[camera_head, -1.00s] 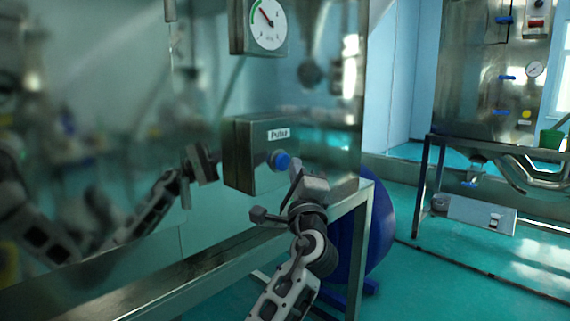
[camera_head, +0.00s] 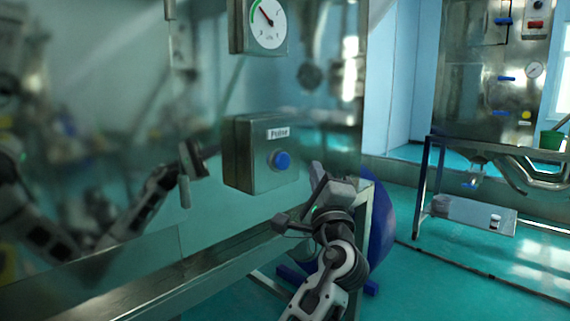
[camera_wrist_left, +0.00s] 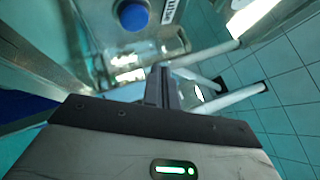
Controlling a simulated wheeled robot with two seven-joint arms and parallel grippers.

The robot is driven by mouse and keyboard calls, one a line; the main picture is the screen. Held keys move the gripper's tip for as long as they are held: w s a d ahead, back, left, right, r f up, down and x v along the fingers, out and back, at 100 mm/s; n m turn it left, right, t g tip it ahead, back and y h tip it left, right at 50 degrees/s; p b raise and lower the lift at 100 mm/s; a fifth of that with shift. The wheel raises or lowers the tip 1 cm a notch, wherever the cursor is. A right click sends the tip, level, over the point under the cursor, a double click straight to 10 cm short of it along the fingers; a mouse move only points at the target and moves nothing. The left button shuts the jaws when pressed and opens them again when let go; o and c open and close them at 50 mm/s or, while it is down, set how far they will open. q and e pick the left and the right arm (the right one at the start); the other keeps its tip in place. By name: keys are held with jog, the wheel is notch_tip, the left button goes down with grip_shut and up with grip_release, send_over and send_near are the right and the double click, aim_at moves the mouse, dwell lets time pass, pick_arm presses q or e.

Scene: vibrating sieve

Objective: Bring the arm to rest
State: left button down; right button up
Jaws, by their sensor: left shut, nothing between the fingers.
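My left gripper (camera_head: 319,174) is shut and empty, in front of the steel cabinet in the head view. It is below and to the right of the blue button (camera_head: 281,160) on the box labelled Pulse (camera_head: 246,156), apart from the button. In the left wrist view the closed fingers (camera_wrist_left: 160,76) show at the centre, with the blue button (camera_wrist_left: 133,14) above them and slightly left. My right gripper is not in view.
A gauge (camera_head: 268,24) is mounted above the box. The polished cabinet (camera_head: 150,90) mirrors my arm. A metal frame (camera_head: 362,225) and a blue round object (camera_head: 381,222) stand behind my left arm. Open floor (camera_head: 450,275) lies to the right, before another steel unit (camera_head: 480,90).

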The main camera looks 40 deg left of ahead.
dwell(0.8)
pick_arm(q)
jog(key=s+d+f+h, duration=0.15)
jog(key=f+h, duration=0.25)
jog(key=f, duration=0.4)
jog(key=s+d+f+h, duration=0.1)
jog(key=d+f+h, duration=0.25)
jog(key=f, duration=0.55)
jog(key=s+d+f+h, duration=0.15)
jog(key=f+h, duration=0.25)
jog(key=f, duration=0.4)
jog(key=s+d+f+n+g+h, duration=0.2)
jog(key=s+d+f+n+h, duration=0.2)
jog(key=s+f, duration=0.4)
jog(key=s+d+f+n+g+h, duration=0.3)
jog(key=s+d+f+n, duration=0.3)
jog(key=s+f, duration=0.3)
jog(key=s+d+h, duration=0.1)
jog(key=s, duration=0.3)
jog(key=shift+d, duration=0.4)
jog(key=shift+a, duration=0.1)
